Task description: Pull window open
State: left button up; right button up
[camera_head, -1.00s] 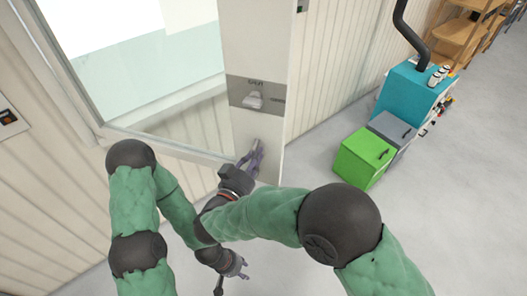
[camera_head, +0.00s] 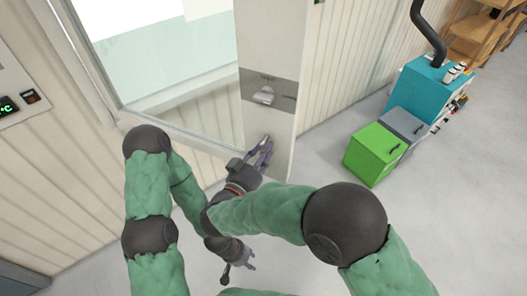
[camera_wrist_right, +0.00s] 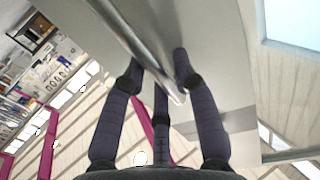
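The window (camera_head: 273,45) is a pale framed panel with a large glass pane, and it stands at an angle to the ribbed wall. A grey band on its near upright carries a light handle (camera_head: 264,95).
A green box (camera_head: 375,153), a grey box (camera_head: 410,125) and a teal machine (camera_head: 428,88) with a black pipe stand right of the window. A wall panel (camera_head: 15,100) with a green display is at far left. Grey floor (camera_head: 330,130) lies between the window and the boxes.

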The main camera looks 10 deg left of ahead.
aim_at(270, 119)
jog(key=shift+r, duration=0.1)
notch_tip(270, 119, up, 10)
jog(key=shift+f, duration=0.15)
dwell(0.4)
dwell(0.4)
